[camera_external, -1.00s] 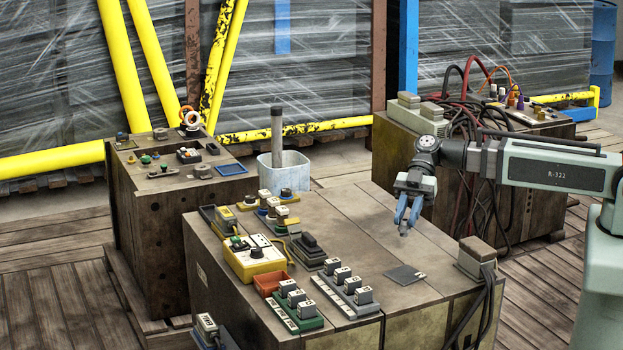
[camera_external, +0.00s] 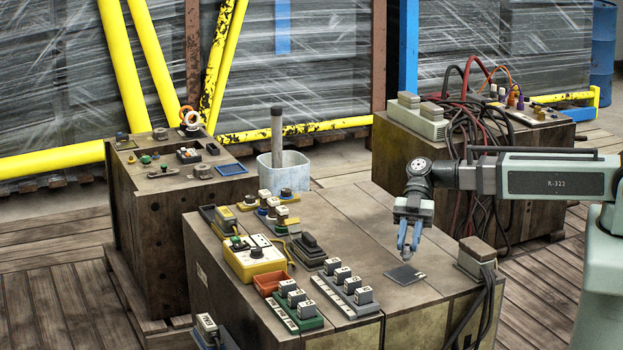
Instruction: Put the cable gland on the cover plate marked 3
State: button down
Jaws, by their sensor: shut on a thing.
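My gripper (camera_external: 408,250) points down, its blue fingers shut on a small grey piece, the cable gland (camera_external: 405,257), mostly hidden between the fingertips. A dark flat cover plate (camera_external: 399,277) lies on the right part of the near box's top. It has a small light mark near its right corner, too small to read. The gland is just above the plate's far edge in the picture. I cannot tell whether they touch.
On the same top, a grey block with cables (camera_external: 476,256) stands right of the plate. Rows of switch blocks (camera_external: 352,287), an orange tray (camera_external: 270,284) and a yellow control box (camera_external: 254,263) stand left. The top behind the plate is clear.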

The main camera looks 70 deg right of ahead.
aim_at(408, 253)
jog(key=shift+f, duration=1.9)
jog(key=c, duration=0.9)
grip_release()
jog(key=v, duration=1.2)
